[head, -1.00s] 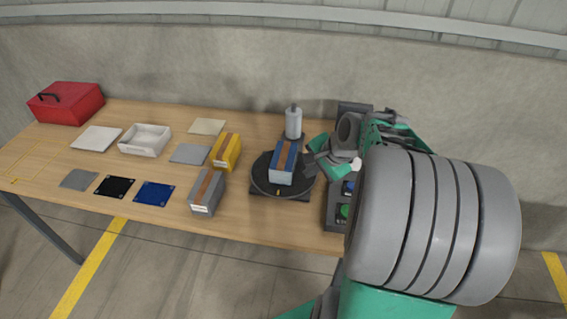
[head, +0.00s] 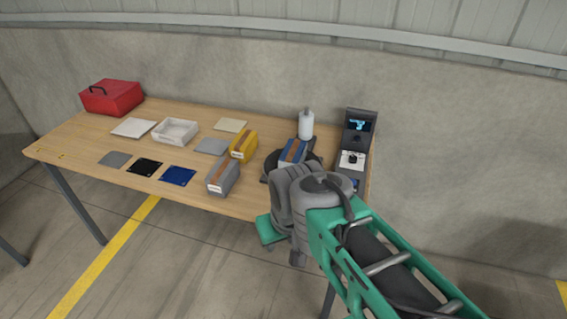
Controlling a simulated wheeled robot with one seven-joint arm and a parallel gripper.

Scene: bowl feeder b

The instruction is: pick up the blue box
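The blue box (head: 294,151) has a brown stripe along its top. It stands on the round black turntable (head: 270,167) near the right end of the table. My arm covers its lower front and much of the turntable. My gripper is hidden behind my own arm links, so I cannot see its fingers or whether they touch the box.
A grey box (head: 222,178) and a yellow box (head: 244,146) stand left of the turntable. A white bottle (head: 306,124) is behind it, and a device with a screen (head: 360,130) is to the right. A white tray (head: 175,132), flat plates and a red toolbox (head: 112,97) lie further left.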

